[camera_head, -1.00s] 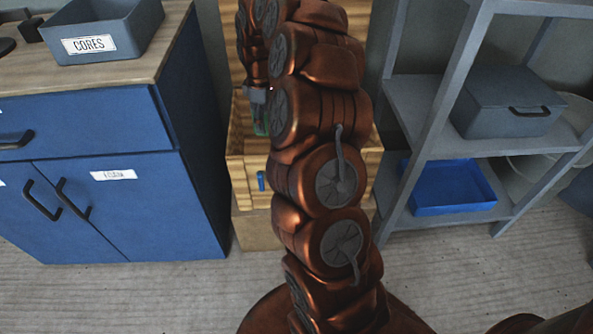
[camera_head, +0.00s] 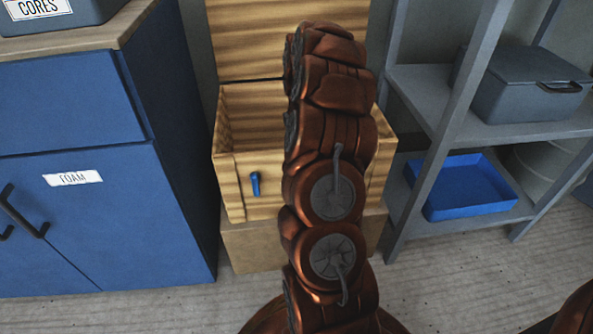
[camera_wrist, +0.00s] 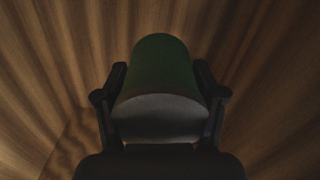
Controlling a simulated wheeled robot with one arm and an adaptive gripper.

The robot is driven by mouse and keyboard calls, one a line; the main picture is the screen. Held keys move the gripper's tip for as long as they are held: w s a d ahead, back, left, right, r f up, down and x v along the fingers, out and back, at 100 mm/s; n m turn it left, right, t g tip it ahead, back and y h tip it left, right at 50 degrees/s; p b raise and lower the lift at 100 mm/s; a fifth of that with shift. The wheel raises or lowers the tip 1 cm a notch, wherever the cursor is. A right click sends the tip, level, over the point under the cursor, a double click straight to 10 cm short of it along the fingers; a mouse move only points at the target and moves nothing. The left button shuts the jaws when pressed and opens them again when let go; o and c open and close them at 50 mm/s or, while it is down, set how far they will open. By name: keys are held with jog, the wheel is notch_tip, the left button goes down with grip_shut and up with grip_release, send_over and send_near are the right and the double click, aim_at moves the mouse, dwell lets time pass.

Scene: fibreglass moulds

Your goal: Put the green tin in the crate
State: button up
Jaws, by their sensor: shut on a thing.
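In the wrist view, the green tin (camera_wrist: 160,65) is between the two fingers of my gripper (camera_wrist: 160,105), which is shut on it. The tin's near end is grey and its body is dark green. Striped wood fills the picture behind and around it. In the head view, the wooden crate (camera_head: 236,200) stands open with its lid (camera_head: 260,40) raised at the back. My arm passes in front of the crate's right part and hides my gripper and the tin there. I cannot tell how high the tin is above the crate's floor.
The crate rests on a tan box (camera_head: 255,248). A blue cabinet (camera_head: 110,200) stands close on the left, with a grey bin (camera_head: 60,18) on top. A grey shelf (camera_head: 470,125) on the right holds a blue tray (camera_head: 462,188) and a grey lidded box (camera_head: 525,88).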

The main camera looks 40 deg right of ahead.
notch_tip(320, 180, down, 9)
jog(key=b, duration=0.3)
jog(key=shift+f, duration=0.15)
jog(key=shift+f, duration=0.1)
jog(key=o, duration=1.4)
jog(key=shift+o, duration=0.2)
notch_tip(320, 180, up, 12)
jog(key=p, duration=0.4)
